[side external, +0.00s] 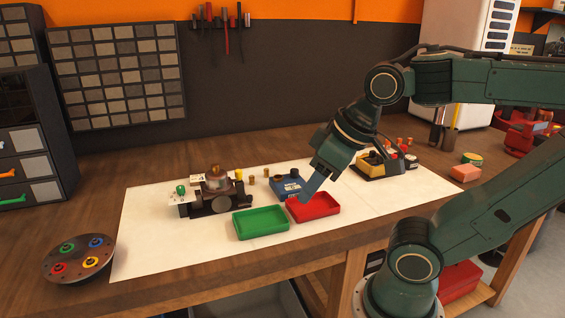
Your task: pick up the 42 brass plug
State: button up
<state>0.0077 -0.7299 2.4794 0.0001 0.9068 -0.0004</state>
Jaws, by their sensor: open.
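Several small brass-coloured cylinders stand in a row on the white sheet, including one at the left (252,180) and one further right (278,178). No number can be read on them, so I cannot tell which is the 42 brass plug. My gripper (309,194) is open and points down and to the left. In the picture it overlaps the back left part of the red tray (325,211), right of the blue block (289,189). Its fingertips are small and dark, and nothing shows between them. The brass cylinders are apart from it, to its left.
A green tray (260,231) sits left of the red tray. A dark fixture (216,199) with a brass top stands behind it. A round holder (79,260) with coloured rings is at the front left. The sheet's front left is clear.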

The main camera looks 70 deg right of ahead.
jog(key=w+d+r+m+g, duration=0.25)
jog(key=w+d, duration=0.25)
jog(key=w, duration=0.4)
jog(key=w+d+r+m+g, duration=0.1)
jog(key=w+d+r, duration=0.3)
jog(key=w, duration=0.5)
jog(key=w+d+f+m+g, duration=0.1)
jog(key=w+d+f, duration=0.4)
jog(key=d, duration=0.4)
jog(key=w+d+f+m+g, duration=0.1)
jog(key=w+d+f, duration=0.4)
jog(key=d, duration=0.4)
jog(key=shift+w+f, duration=0.3)
jog(key=shift+w, duration=0.15)
jog(key=shift+a+f, duration=0.1)
send_over(251, 176)
jog(key=shift+f, duration=4.2)
